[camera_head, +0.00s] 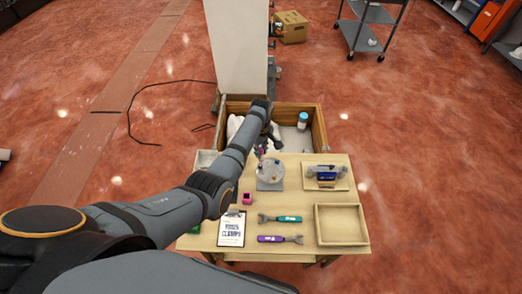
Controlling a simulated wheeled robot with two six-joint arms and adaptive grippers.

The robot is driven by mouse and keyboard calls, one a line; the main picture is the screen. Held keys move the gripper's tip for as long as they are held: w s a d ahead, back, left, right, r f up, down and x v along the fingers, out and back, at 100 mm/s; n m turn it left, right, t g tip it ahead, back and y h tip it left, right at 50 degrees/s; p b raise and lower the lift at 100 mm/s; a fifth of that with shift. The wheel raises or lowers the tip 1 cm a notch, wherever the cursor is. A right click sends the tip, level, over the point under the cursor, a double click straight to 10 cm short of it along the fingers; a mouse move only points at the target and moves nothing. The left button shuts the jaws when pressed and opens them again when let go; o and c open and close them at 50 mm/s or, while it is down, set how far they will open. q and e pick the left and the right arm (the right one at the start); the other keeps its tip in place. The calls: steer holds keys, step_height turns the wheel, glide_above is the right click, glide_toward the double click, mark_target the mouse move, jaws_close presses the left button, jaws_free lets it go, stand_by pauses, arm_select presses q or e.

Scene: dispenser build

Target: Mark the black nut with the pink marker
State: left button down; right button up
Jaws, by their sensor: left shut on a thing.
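My left arm reaches from the left over the wooden table (300,196). My left gripper (264,146) points down just above a round pale disc (270,172) on a grey base. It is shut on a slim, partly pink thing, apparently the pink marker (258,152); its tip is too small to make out. Small dark and coloured spots show on or over the disc. I cannot tell whether one is the black nut. My right gripper is not in view.
A wooden crate (322,129) with a blue-capped bottle (302,120) stands behind the table.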

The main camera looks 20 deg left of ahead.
arm_select(q)
steer(key=shift+f+b, duration=0.4)
steer(key=shift+f, duration=0.25)
stand_by(0.3)
steer(key=shift+s+a+p, duration=0.1)
steer(key=shift+s+p, duration=0.05)
steer(key=shift+p, duration=0.2)
steer(key=shift+s+a+f+p, duration=0.15)
steer(key=shift+s+p, duration=0.35)
steer(key=shift+p, duration=0.05)
stand_by(0.8)
steer(key=shift+s+a+r+p, duration=0.2)
steer(key=shift+s+a+p, duration=0.2)
steer(key=shift+p, duration=0.5)
steer(key=shift+f+b, duration=0.65)
steer(key=shift+f, duration=0.25)
stand_by(0.5)
step_height(320, 180, up, 6)
steer(key=p, duration=0.1)
stand_by(1.0)
steer(key=shift+d, duration=0.1)
